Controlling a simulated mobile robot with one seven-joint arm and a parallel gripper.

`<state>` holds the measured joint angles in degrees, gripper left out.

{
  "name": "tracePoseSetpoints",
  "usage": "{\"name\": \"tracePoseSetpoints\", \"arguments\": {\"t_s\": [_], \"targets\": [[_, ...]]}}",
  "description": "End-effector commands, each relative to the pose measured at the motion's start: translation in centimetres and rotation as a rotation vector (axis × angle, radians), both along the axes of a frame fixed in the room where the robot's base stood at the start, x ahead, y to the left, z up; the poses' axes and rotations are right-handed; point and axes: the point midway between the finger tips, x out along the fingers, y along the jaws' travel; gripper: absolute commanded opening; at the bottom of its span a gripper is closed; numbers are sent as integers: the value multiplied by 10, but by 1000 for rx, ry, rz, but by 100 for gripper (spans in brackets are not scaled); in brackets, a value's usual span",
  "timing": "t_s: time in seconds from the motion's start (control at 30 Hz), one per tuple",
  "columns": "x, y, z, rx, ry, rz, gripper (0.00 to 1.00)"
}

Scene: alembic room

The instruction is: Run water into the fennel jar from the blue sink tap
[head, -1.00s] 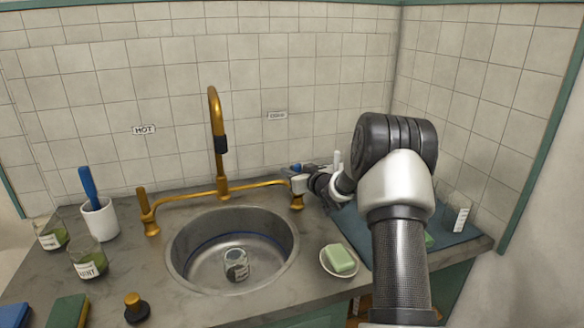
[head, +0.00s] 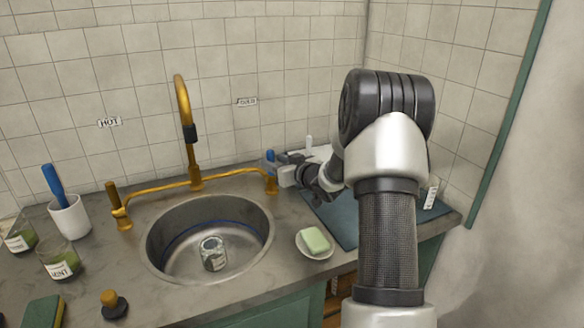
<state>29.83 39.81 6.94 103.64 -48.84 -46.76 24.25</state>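A clear glass jar (head: 213,253) with a white label is in the round steel sink (head: 158,262); the label is too small to read. The brass tap (head: 184,115) arches up behind the basin, and no stream shows from its spout. The left tap handle (head: 115,199) is brass with a dark top. The right tap handle (head: 271,184) has a blue top (head: 270,156). My gripper (head: 284,175) is at this right handle, partly hidden by my wrist. I cannot tell whether its fingers are closed on the handle.
A "HOT" sign (head: 109,122) and another sign (head: 246,101) are on the tiles. A soap dish (head: 300,244) with green soap (head: 316,240) lies right of the basin. A white cup (head: 72,219), a "MINT" jar (head: 60,262) and a brass-topped stopper (head: 112,303) stand left. A blue mat (head: 334,214) lies right.

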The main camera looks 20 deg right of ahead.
Motion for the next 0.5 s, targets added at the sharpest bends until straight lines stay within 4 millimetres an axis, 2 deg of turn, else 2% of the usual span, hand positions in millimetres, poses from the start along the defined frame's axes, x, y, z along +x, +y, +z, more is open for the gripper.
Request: {"name": "tracePoseSetpoints", "arguments": {"t_s": [0.1, 0.3, 0.5], "targets": [[-30, -7, 9, 0, 0, -3, 38], [-71, -15, 18, 0, -1, -3, 38], [-94, -19, 22, 0, 0, -2, 38]]}}
